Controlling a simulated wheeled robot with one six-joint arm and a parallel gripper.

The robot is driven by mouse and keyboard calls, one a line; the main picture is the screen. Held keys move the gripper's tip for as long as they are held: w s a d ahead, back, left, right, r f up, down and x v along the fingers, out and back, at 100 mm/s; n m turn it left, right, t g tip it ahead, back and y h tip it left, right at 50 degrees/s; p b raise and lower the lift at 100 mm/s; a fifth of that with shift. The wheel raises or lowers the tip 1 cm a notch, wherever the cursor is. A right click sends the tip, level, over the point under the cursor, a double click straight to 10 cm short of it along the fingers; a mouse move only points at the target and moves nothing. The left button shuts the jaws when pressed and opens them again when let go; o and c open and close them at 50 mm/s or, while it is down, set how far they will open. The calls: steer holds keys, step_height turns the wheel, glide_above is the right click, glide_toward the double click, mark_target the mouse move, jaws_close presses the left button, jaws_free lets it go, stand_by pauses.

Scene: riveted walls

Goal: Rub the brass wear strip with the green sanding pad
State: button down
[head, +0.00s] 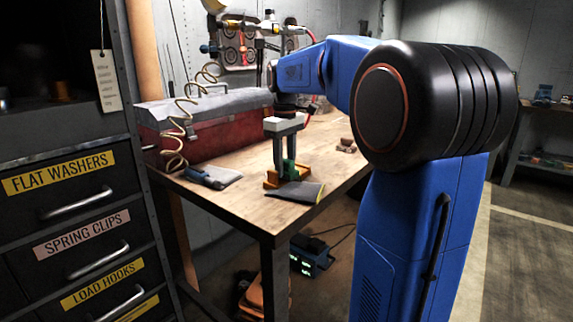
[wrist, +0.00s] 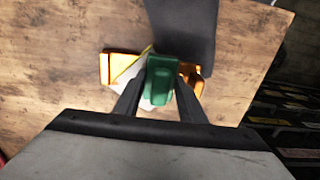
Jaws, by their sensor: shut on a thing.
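The green sanding pad (wrist: 160,82) is between the two fingers of my gripper (wrist: 159,92), which is shut on it. In the head view my gripper (head: 284,164) points down over the worktable, with the green pad (head: 291,170) at its fingertips. A brass-coloured piece (head: 272,179) lies on the table right at the pad. In the wrist view this brass piece (wrist: 117,68) shows on both sides of the pad, and its middle is hidden. I cannot tell whether the pad touches it or stands just above it, nor whether it is the wear strip.
A dark grey flat sheet (head: 294,195) lies at the table's front edge. A blue-handled tool (head: 204,178) lies to the left. A red toolbox (head: 215,132) stands behind. Small brown blocks (head: 346,145) sit to the right. Labelled drawers (head: 75,195) stand left of the wooden table (head: 235,200).

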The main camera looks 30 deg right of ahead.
steer(key=shift+w+d+f, duration=0.15)
steer(key=shift+w+d, duration=0.1)
steer(key=shift+d, duration=0.5)
steer(key=shift+w+d, duration=0.3)
steer(key=shift+d, duration=0.45)
steer(key=shift+s+a+r, duration=0.2)
steer(key=shift+s+a, duration=0.1)
steer(key=shift+a, duration=0.45)
steer(key=shift+s+a+f, duration=0.15)
steer(key=shift+s+a, duration=0.1)
steer(key=shift+a, duration=0.5)
steer(key=shift+r, duration=3.05)
